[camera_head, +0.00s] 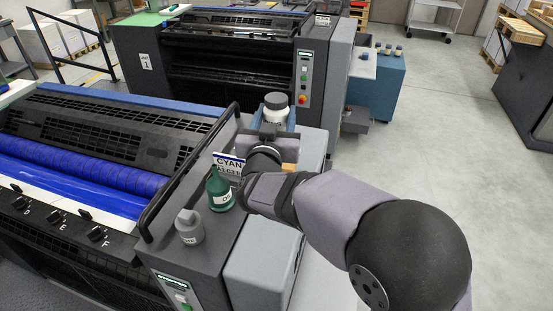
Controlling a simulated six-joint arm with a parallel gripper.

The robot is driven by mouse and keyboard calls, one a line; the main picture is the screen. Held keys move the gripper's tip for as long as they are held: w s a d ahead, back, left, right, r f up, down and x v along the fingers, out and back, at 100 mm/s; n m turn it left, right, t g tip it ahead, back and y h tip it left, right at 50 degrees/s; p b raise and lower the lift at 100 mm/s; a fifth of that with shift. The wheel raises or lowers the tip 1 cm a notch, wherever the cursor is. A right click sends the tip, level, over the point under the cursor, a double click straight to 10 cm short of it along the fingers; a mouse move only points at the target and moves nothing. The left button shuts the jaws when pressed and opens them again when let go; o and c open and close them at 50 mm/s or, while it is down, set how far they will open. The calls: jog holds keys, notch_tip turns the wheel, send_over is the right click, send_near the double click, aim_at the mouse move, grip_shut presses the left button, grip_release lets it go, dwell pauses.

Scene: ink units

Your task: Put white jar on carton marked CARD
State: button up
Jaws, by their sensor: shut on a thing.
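The white jar (274,117) has a dark grey lid and dark lettering on its side. It is upright in my gripper (275,122), which is shut on it, with a blue finger on either side. The jar is over the far end of the grey top of the near press unit. A small tan piece (290,168) shows just right of my wrist; it may be part of a carton, but my arm hides most of it. I cannot read the word CARD anywhere.
A black rail (188,172) borders the rollers. A second press (235,70) stands behind. Open floor lies right.

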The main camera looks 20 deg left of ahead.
jog(key=shift+f+p, duration=1.15)
jog(key=shift+f, duration=3.85)
jog(key=shift+f, duration=0.15)
jog(key=o, duration=1.2)
jog(key=shift+c, duration=0.2)
jog(key=shift+r, duration=0.2)
jog(key=s+d+b, duration=0.2)
jog(key=s+b, duration=0.2)
jog(key=s, duration=0.8)
